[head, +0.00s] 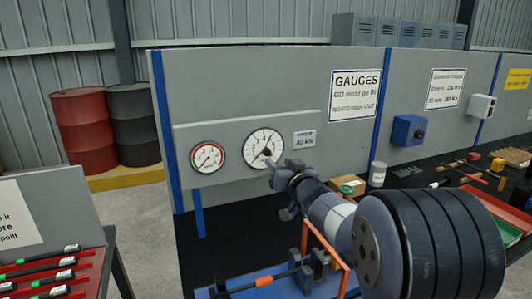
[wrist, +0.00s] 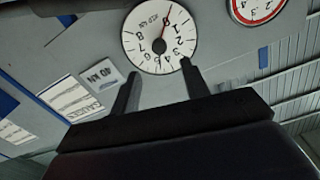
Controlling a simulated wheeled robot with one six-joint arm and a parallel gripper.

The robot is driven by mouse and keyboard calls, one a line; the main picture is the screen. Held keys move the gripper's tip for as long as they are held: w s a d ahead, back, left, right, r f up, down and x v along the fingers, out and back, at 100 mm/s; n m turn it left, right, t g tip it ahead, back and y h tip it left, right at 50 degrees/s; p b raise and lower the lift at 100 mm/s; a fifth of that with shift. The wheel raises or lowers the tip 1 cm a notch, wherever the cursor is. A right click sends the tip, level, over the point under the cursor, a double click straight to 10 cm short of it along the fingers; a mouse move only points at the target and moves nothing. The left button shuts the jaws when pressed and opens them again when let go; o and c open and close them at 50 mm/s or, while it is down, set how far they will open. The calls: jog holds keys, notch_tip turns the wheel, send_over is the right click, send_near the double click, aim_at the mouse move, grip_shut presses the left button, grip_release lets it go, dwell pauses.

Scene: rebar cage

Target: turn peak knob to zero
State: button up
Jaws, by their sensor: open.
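A large white dial gauge (head: 263,147) with black numbers is on the grey panel. In the wrist view the dial (wrist: 141,40) appears rotated, with a dark round hub (wrist: 159,46) near its middle that may be the peak knob. A thin red pointer (wrist: 167,20) runs from the hub to the upper edge of the dial; I cannot read its exact value. My gripper (wrist: 160,68) is open and empty, its two fingers apart below the hub. In the head view my gripper (head: 272,166) overlaps the dial's lower right edge. Contact cannot be told.
A smaller red-rimmed gauge (head: 207,157) sits left of the dial, and a 40 kN label (head: 304,139) sits right. A blue box (head: 408,130) is mounted farther right. The bench below carries a blue-and-orange fixture (head: 262,282), a cardboard box (head: 347,185) and a white cup (head: 377,173).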

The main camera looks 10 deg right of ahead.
aim_at(268, 153)
jog(key=w, duration=0.2)
jog(key=w+a+p, duration=0.1)
jog(key=w, duration=0.5)
jog(key=shift+w+a, duration=0.1)
jog(key=shift+a, duration=0.25)
grip_shut()
